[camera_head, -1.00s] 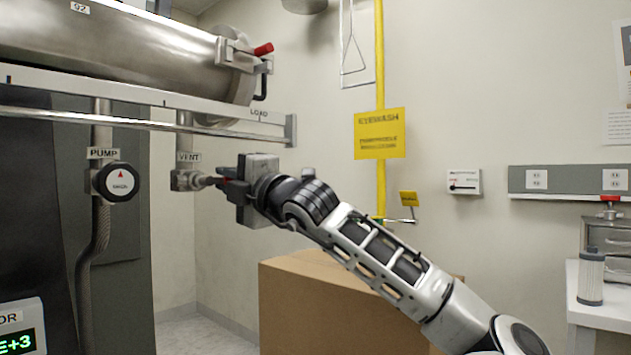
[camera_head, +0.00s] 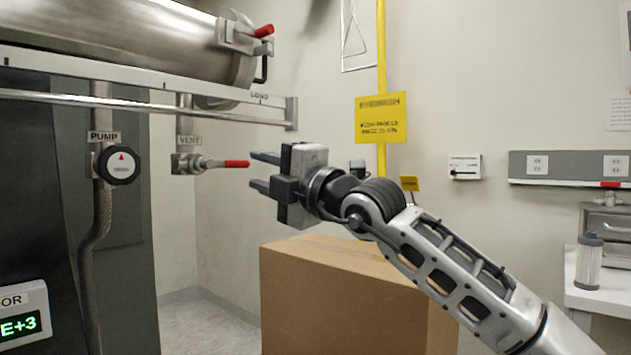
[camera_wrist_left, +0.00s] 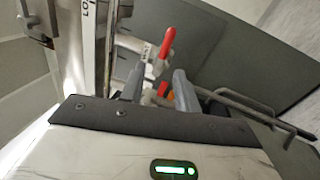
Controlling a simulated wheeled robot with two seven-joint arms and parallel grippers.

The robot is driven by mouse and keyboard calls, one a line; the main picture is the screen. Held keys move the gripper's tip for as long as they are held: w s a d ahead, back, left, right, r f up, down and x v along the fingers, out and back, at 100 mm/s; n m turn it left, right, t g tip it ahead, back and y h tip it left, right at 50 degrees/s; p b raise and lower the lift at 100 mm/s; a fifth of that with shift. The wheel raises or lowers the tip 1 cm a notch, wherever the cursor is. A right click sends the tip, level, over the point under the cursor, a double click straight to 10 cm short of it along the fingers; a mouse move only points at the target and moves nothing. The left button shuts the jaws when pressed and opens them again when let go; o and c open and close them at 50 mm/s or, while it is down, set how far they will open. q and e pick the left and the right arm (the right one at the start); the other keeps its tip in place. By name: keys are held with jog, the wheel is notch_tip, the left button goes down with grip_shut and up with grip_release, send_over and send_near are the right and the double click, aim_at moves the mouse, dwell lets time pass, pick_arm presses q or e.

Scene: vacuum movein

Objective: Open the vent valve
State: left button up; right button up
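The vent valve (camera_head: 187,163) hangs on a pipe under the VENT label. Its red-tipped lever (camera_head: 236,164) lies about level and points right toward my gripper. My left gripper (camera_head: 260,171) is open and empty just right of the lever tip, its two fingers pointing left, one above the other. A small gap seems to separate lever and fingers. My right gripper is in neither view.
A metal rail (camera_head: 140,104) and the steel chamber (camera_head: 120,40) with a red-handled latch (camera_head: 263,31) are above. The pump knob (camera_head: 118,165) is left of the valve. A cardboard box (camera_head: 340,290) stands below my arm. A yellow eyewash sign (camera_head: 381,117) hangs behind.

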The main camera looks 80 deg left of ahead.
pick_arm(q)
jog(key=b+v, duration=0.1)
jog(key=v, duration=0.5)
jog(key=shift+d, duration=0.15)
jog(key=shift+w+f, duration=0.1)
jog(key=shift+w, duration=0.05)
